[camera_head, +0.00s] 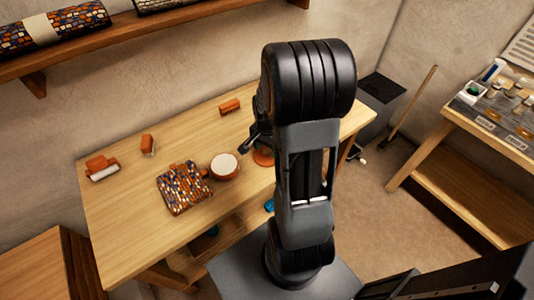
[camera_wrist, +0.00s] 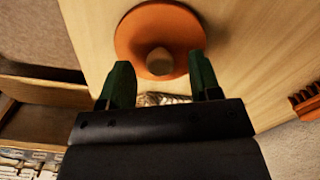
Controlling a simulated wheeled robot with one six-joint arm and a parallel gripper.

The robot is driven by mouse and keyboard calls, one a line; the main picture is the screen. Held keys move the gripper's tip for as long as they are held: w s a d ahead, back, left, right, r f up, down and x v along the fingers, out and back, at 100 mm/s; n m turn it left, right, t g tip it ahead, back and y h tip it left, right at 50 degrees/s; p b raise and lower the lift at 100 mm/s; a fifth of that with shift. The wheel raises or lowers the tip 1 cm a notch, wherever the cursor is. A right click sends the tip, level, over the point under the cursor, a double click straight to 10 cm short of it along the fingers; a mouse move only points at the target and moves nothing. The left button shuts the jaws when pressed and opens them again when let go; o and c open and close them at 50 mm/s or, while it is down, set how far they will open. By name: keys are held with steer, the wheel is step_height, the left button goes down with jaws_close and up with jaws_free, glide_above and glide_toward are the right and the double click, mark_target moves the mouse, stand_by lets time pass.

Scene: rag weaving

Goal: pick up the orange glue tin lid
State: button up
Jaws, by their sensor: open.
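The orange glue tin lid (camera_wrist: 160,35) is a round disc with a brownish knob in its middle. In the wrist view it lies on the wooden table at the top centre. In the head view the lid (camera_head: 263,157) shows partly, behind my arm. My gripper (camera_wrist: 162,75) is open and empty, its two green fingers pointing at the lid, one to each side of the knob's line. I cannot tell whether the fingers touch the lid. In the head view my gripper (camera_head: 252,140) is near the lid's left side, partly hidden by the arm.
Left of the lid on the table (camera_head: 125,220) are a round orange tin with a pale top (camera_head: 224,166), a patterned woven piece (camera_head: 183,188) and several small orange items. An orange block (camera_head: 230,106) lies at the back. The front left tabletop is clear.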

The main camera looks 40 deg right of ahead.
steer(key=shift+f, duration=0.55)
steer(key=shift+c, duration=0.2)
steer(key=c, duration=1)
steer(key=shift+o, duration=0.2)
steer(key=shift+r, duration=0.15)
